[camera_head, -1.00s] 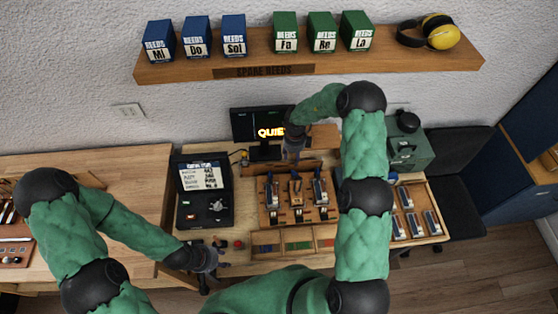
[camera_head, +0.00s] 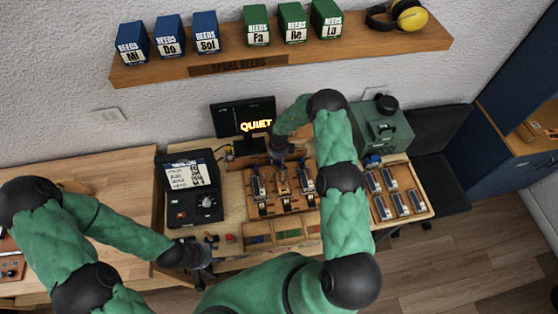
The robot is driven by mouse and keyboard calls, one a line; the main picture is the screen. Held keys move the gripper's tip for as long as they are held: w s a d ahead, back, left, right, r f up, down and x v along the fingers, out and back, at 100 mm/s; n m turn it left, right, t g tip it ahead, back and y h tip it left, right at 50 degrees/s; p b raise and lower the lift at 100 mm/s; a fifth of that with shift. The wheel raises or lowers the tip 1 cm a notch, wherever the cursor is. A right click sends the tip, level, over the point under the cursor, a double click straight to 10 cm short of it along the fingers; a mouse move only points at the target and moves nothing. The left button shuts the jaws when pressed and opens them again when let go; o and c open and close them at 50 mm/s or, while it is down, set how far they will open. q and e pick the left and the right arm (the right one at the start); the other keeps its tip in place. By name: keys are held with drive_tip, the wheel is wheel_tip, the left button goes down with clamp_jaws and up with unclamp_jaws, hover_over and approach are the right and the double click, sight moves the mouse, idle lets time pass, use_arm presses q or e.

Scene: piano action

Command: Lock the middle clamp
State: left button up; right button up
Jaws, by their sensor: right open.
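The wooden action frame (camera_head: 262,209) stands on the bench at the middle of the head view and carries three clamps in a row. The middle clamp (camera_head: 284,183) has a brown body between the left clamp (camera_head: 259,187) and the right clamp (camera_head: 307,181), which show blue and metal parts. My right gripper (camera_head: 281,160) is open, above and behind the middle clamp near its upper end. Whether it touches the clamp cannot be told. My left gripper (camera_head: 204,258) hangs low at the bench's front edge, away from the clamps; its fingers are too small and dark to read.
A black case with a label and knob (camera_head: 192,203) lies left of the frame. A monitor (camera_head: 244,118) reading "QUIET" stands behind. A tray of clamp-like parts (camera_head: 412,212) and a green box (camera_head: 388,132) are at right. A compartment tray (camera_head: 284,234) lies in front.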

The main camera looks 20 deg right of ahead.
clamp_jaws()
drive_tip(key=shift+f, duration=0.1)
drive_tip(key=shift+s+d+m+b, duration=0.15)
drive_tip(key=shift+m+b, duration=0.5)
drive_tip(key=shift+m, duration=0.75)
idle(2.5)
drive_tip(key=shift+c, duration=0.6)
unclamp_jaws()
drive_tip(key=shift+o, duration=0.6)
drive_tip(key=shift+d, duration=0.1)
wheel_tip(320, 180, up, 12)
